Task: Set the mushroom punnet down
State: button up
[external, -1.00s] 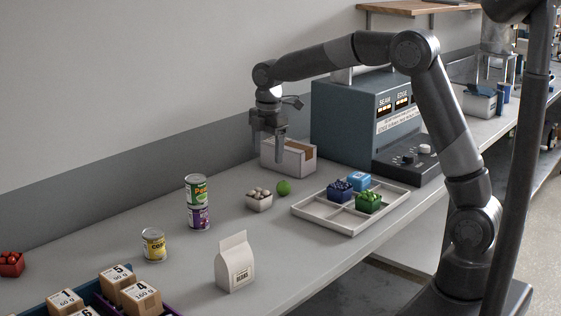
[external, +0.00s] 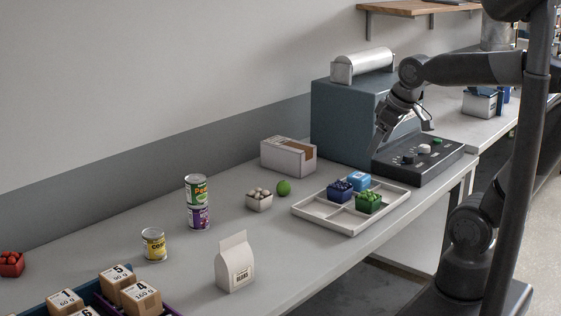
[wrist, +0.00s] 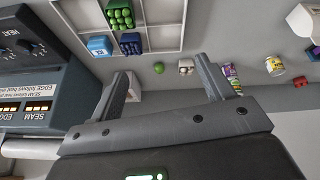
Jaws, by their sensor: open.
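The mushroom punnet (external: 259,203), a small pale tub of whitish mushrooms, stands upright on the counter, left of a green ball (external: 284,187) and outside the grey divided tray (external: 318,222). It also shows in the wrist view (wrist: 186,71). My gripper (external: 381,138) is raised in front of the blue-grey machine, well to the right of the punnet and apart from it. In the wrist view the two fingers (wrist: 166,83) stand apart with nothing held between them.
The tray holds a dark blue punnet (external: 339,193), a green punnet (external: 368,203) and a blue box (external: 358,181). The machine (external: 340,120) with its control panel (external: 425,152) stands behind. Stacked cans (external: 198,190) and a carton (external: 235,265) stand left.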

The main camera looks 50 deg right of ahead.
jog(key=s, duration=0.1)
jog(key=s+f+m, duration=0.2)
jog(key=s, duration=0.1)
jog(key=shift+d+t, duration=0.3)
